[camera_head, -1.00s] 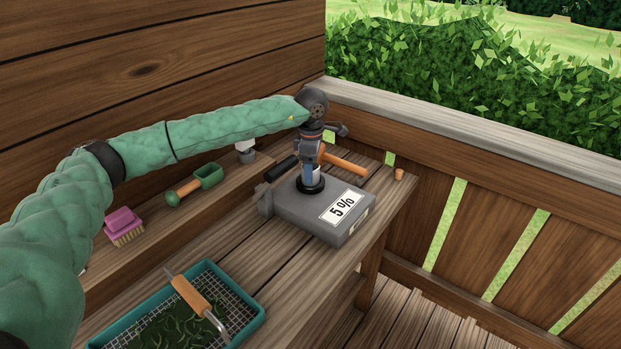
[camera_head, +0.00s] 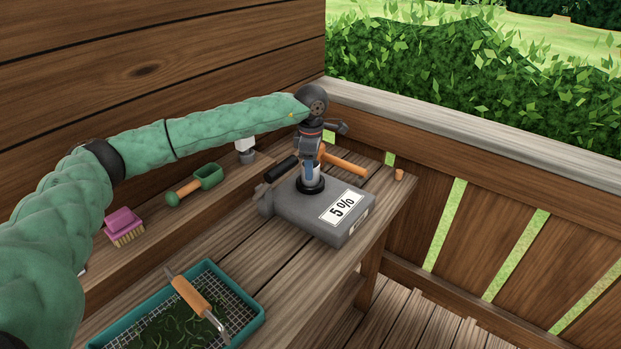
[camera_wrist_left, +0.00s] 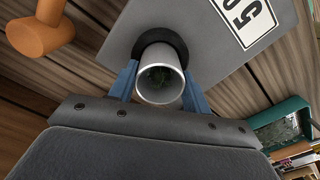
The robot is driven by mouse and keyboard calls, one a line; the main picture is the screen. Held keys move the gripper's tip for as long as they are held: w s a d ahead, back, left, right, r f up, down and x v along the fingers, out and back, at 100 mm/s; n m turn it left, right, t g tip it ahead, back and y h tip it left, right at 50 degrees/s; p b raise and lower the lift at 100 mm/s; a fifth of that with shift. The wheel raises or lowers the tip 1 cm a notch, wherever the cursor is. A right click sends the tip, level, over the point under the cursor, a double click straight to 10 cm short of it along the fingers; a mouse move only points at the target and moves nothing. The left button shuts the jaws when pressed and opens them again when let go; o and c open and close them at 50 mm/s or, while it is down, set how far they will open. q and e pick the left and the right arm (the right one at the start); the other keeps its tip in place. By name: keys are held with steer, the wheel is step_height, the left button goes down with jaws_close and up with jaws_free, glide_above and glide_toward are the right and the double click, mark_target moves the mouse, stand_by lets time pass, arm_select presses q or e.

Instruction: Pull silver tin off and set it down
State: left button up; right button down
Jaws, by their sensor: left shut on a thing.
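The tin's lower end is hidden by the ring. In the head view the tin is mostly hidden by the gripper. My right gripper is not in view.
A hammer (camera_head: 344,163) lies behind the block and a small cork (camera_head: 399,175) stands at the bench's right. A green scoop (camera_head: 207,177) and pink brush (camera_head: 123,225) lie left.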

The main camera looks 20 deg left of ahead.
arm_select(q)
steer(key=shift+r, duration=0.3)
steer(key=shift+r, duration=0.5)
steer(key=shift+r, duration=0.35)
steer(key=shift+r, duration=0.3)
steer(key=shift+r+p, duration=0.35)
steer(key=shift+r, duration=1.65)
